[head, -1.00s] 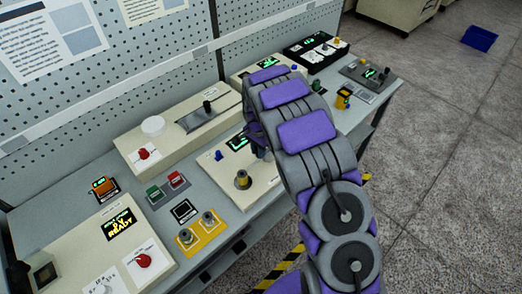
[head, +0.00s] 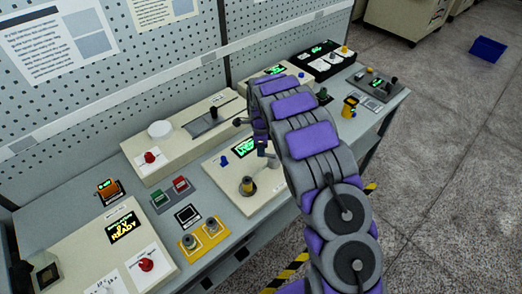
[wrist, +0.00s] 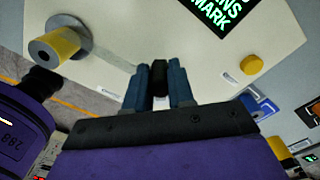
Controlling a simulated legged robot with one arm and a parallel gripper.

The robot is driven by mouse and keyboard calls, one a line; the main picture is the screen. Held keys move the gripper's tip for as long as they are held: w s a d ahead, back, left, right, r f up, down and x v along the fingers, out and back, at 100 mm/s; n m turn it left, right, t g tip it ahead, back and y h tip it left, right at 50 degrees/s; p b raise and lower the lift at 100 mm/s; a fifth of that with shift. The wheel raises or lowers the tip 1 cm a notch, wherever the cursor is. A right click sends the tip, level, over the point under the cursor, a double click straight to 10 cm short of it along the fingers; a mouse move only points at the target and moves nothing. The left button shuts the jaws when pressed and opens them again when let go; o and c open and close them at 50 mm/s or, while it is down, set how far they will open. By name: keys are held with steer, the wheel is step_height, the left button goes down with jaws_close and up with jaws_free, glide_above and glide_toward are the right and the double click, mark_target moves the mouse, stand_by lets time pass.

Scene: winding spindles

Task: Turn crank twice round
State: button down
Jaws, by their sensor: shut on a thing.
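The winding unit is a cream panel (head: 222,178) with a green-lit display (head: 244,147) on the bench. A spindle (head: 248,186) with a yellow band stands near its front; it also shows at the upper left of the wrist view (wrist: 62,44). My gripper (head: 264,152) is low over the panel, behind and right of the spindle. In the wrist view, my gripper's blue-grey fingers (wrist: 160,82) are shut on a dark upright handle (wrist: 159,76), which looks like the crank's. A pale strip runs from the spindle's side towards the fingers. The handle's lower part is hidden.
A box with a black slider knob (head: 213,112) stands behind the panel. A yellow plate with two spools (head: 201,236) lies to the left. More control units stand at the back right. My arm covers part of the bench. Open floor lies right of the bench.

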steer(key=shift+w+m, duration=0.25)
steer(key=shift+m, duration=0.35)
steer(key=shift+d, duration=0.1)
steer(key=c, duration=1)
jaws_free()
steer(key=shift+o, duration=0.2)
step_height(320, 180, up, 17)
steer(key=p, duration=0.1)
steer(key=shift+w+r, duration=0.15)
